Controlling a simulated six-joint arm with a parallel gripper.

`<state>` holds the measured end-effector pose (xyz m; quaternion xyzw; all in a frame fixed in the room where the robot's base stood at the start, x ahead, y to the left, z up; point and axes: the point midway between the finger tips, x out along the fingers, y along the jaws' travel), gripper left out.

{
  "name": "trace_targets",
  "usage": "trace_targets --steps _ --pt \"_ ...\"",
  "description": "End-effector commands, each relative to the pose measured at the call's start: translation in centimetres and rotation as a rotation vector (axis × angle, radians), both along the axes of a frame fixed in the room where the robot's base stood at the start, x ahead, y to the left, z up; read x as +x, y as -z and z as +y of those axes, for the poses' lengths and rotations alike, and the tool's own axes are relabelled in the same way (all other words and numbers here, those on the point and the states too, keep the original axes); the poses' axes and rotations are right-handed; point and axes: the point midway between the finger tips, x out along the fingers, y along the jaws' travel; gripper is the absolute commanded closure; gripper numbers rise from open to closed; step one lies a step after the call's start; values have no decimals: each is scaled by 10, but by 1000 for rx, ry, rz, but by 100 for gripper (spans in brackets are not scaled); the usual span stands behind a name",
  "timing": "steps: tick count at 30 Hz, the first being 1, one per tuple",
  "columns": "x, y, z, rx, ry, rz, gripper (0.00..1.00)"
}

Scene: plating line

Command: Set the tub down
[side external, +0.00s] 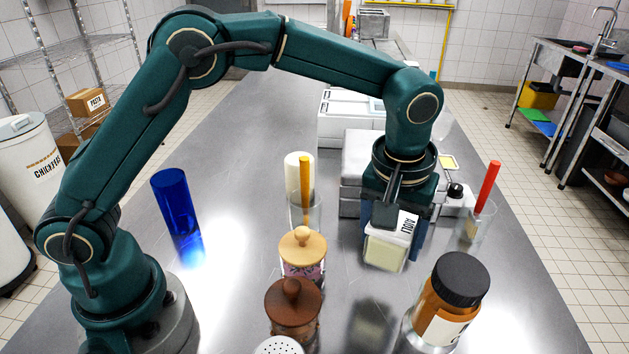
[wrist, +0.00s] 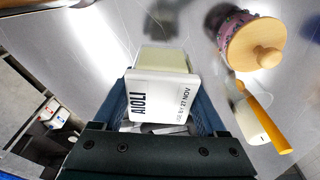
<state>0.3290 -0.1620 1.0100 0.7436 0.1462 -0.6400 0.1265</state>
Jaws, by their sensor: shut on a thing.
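The tub (side external: 386,251) is a small pale cream container with a white lid marked AIOLI. My gripper (side external: 396,236) is shut on it and points down over the steel table (side external: 240,220). In the wrist view the tub (wrist: 160,62) sits between the two blue fingers of my gripper (wrist: 163,108), its printed lid facing the camera. In the side view the tub looks tilted. Its reflection on the table lies apart below it, so it appears to be held above the surface.
A pink-patterned jar with wooden lid (side external: 303,254) and a brown-lidded jar (side external: 293,308) stand left of the tub. An orange jar with black lid (side external: 450,300) stands front right. A glass with a red stick (side external: 474,222) is right, a blue tumbler (side external: 176,203) left.

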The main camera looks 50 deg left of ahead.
Motion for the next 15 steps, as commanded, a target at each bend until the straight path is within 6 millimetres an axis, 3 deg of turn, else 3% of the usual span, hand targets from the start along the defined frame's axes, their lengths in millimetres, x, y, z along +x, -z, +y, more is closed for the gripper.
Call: trace_targets --steps 3,15 --pt "-1 21 1 1 -2 4 100" --pt "0 66 1 1 -3 2 100"
